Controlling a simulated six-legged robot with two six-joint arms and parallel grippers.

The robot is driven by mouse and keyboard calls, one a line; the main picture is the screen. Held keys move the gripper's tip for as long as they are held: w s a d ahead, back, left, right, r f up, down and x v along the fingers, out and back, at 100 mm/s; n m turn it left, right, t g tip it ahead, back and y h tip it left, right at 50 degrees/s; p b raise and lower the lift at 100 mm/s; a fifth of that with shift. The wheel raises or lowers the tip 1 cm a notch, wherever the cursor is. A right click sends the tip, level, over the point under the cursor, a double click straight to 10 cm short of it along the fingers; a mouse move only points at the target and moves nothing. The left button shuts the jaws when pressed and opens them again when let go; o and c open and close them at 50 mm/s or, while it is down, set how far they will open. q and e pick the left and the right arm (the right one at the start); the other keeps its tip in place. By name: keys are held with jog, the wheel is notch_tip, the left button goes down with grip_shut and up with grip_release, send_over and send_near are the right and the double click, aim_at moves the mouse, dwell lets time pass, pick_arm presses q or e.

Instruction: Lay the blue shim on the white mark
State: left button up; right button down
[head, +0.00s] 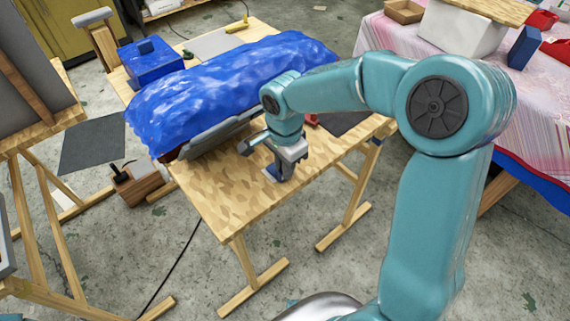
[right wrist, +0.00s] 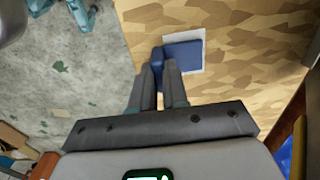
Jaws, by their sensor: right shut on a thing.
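The blue shim (right wrist: 184,56) is a flat blue piece with a raised blue part between my right fingertips. My right gripper (right wrist: 164,66) is shut on it, pointing down at the wooden table top. The white mark (right wrist: 203,41) shows as a pale border along the shim's far and right sides; the shim covers much of the rest. Whether the shim rests on the mark or hovers just above it, I cannot tell. In the head view, my right gripper (head: 279,171) is low at the table's near part, with the shim partly hidden beneath it. My left gripper is not in view.
The wooden table (head: 235,205) has bare room around the mark. A blue-covered long bundle (head: 220,85) lies behind the gripper, with a grey panel edge along its front. A blue box (head: 150,62) stands at the back left. A cloth-covered table (head: 395,38) stands at the right.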

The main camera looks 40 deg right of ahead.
jog(key=shift+f, duration=0.1)
jog(key=c, duration=0.5)
grip_release()
jog(key=shift+r+p, duration=2.45)
jog(key=shift+r, duration=1.1)
jog(key=shift+s, duration=0.1)
